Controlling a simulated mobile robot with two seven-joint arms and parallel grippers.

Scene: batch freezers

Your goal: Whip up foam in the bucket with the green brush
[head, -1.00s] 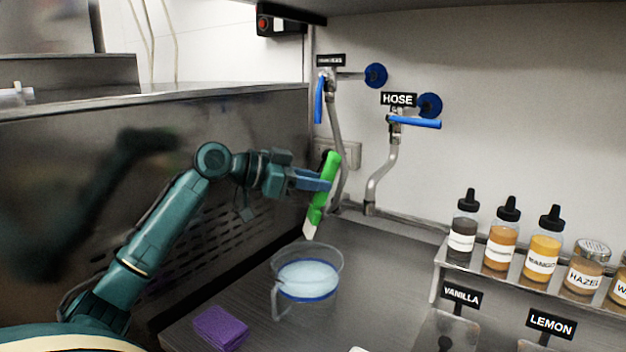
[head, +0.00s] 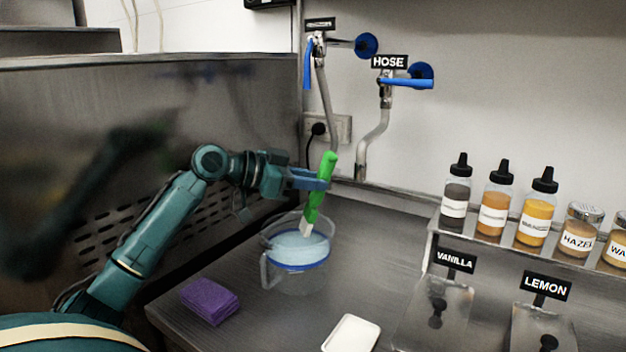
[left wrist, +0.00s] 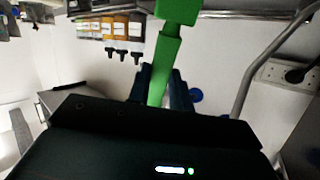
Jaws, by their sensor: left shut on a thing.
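My left gripper (head: 322,181) is shut on the green brush (head: 323,185) and holds it tilted, with its pale bristles pointing down. In the left wrist view, the green handle (left wrist: 166,58) passes between my fingers. The clear bucket (head: 266,270) stands on the steel counter with pale bluish liquid in it. The bristle end overlaps the bucket's rear right part in the head view, around the liquid's upper edge. I cannot tell whether it touches the liquid. My right gripper is not in view.
Several sauce bottles (head: 494,205) stand on a rack at right. The hose tap (head: 386,90) is on the back wall. Counter right of the bucket is clear.

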